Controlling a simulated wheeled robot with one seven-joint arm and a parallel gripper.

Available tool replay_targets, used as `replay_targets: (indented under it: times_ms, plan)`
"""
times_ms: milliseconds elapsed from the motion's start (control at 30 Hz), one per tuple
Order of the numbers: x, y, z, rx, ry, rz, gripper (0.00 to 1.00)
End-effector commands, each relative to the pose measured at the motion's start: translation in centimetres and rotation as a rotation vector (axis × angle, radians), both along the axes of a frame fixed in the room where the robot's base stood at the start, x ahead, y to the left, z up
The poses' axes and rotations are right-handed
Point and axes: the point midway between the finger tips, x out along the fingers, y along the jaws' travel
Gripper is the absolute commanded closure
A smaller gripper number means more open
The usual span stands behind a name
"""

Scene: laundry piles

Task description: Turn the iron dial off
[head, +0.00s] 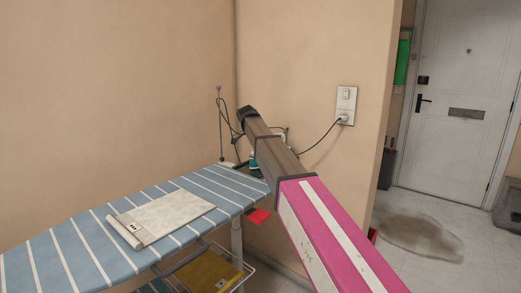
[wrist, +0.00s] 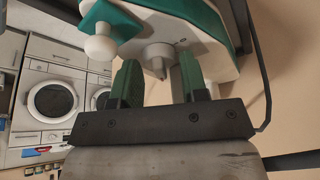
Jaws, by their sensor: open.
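The teal and white iron (wrist: 205,25) fills the top of the wrist view. In the head view only a small teal part (head: 252,160) shows at the far end of the ironing board, mostly hidden behind my arm. A pale grey tapered knob, seemingly the dial (wrist: 157,58), sticks out of the iron's white part. My gripper (wrist: 157,78) is open, its two green fingers on either side of this knob. I cannot tell whether they touch it. A round white knob (wrist: 100,48) on a teal piece lies left of the fingers.
A blue striped ironing board (head: 75,235) holds a folded pale cloth (head: 165,217). A wire basket with a yellow cloth (head: 210,272) is below. A cable runs to the wall outlet (head: 345,105). Washing machines (wrist: 55,100) stand beyond. Open floor lies before the white door (head: 460,90).

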Motion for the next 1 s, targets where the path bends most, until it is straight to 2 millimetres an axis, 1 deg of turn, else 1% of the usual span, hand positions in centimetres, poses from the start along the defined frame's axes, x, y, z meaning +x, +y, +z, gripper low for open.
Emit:
replay_targets:
  times_ms: [267, 300, 367, 400, 767, 1000]
  plan:
    - [0.04, -0.06, -0.14, 0.0, -0.001, 0.0, 0.6]
    - [0.04, -0.07, -0.14, 0.0, -0.001, 0.0, 0.66]
    - [0.04, -0.07, -0.13, 0.0, -0.001, 0.0, 0.86]
    - [0.04, -0.07, -0.13, 0.0, -0.001, 0.0, 0.91]
    - [-0.03, -0.09, -0.11, 0.001, -0.001, 0.038, 0.91]
    - [-0.14, -0.14, -0.08, 0.0, -0.002, 0.176, 0.91]
